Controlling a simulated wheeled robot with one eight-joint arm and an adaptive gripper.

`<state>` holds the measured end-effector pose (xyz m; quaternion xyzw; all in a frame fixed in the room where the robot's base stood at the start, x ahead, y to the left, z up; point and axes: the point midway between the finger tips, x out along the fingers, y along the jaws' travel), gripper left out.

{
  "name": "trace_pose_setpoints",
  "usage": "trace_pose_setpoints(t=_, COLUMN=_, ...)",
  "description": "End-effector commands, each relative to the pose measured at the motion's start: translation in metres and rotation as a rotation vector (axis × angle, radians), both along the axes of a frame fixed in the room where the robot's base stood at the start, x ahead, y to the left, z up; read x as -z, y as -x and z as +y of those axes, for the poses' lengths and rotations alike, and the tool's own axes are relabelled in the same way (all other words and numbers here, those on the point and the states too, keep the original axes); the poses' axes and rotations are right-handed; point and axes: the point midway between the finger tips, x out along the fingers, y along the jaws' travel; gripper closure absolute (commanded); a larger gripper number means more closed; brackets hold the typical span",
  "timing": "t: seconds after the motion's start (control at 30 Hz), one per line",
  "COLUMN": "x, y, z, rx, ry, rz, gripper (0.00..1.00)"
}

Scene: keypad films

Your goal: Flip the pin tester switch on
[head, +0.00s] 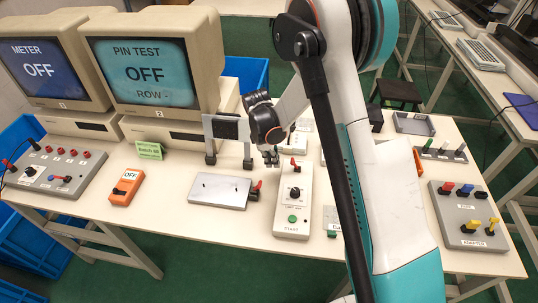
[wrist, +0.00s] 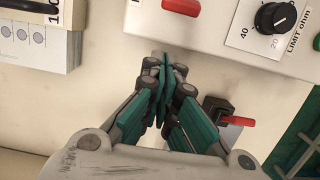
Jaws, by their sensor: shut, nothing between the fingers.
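The pin tester appears to be the narrow white box (head: 292,206) with a LIMIT ohm dial (head: 295,193) and a green START button. A red switch lever (head: 293,163) sits at its far end; its red part also shows at the top of the wrist view (wrist: 182,6). The PIN TEST monitor (head: 143,72) reads OFF. My gripper (head: 270,160) is shut and empty, just left of the box's far end. In the wrist view its fingertips (wrist: 164,62) point towards the box edge below the red lever, apart from the lever. Whether they touch the box is unclear.
A metal plate fixture (head: 205,190) with a red-handled lever (head: 256,187) lies left of the box. An orange device (head: 127,187) reads OFF. The METER panel (head: 52,170) stands at far left, and an adapter panel (head: 470,217) at right. Bare table lies in front of the plate.

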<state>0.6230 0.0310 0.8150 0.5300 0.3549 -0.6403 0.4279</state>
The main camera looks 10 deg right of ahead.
Motion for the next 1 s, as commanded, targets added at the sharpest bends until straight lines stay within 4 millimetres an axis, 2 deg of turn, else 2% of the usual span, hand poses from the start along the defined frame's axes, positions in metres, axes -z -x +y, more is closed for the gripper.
trace_pose_setpoints(t=0.1, x=-0.011, y=0.007, z=-0.016, rx=0.004, ry=0.001, rz=0.001, gripper=1.00)
trace_pose_setpoints(t=0.3, x=-0.020, y=0.012, z=-0.027, rx=0.002, ry=0.001, rz=0.001, gripper=1.00)
trace_pose_setpoints(t=0.77, x=-0.022, y=0.012, z=-0.029, rx=0.002, ry=-0.002, rz=0.000, gripper=1.00)
trace_pose_setpoints(t=1.0, x=-0.025, y=0.001, z=-0.030, rx=0.004, ry=-0.045, rz=-0.019, gripper=1.00)
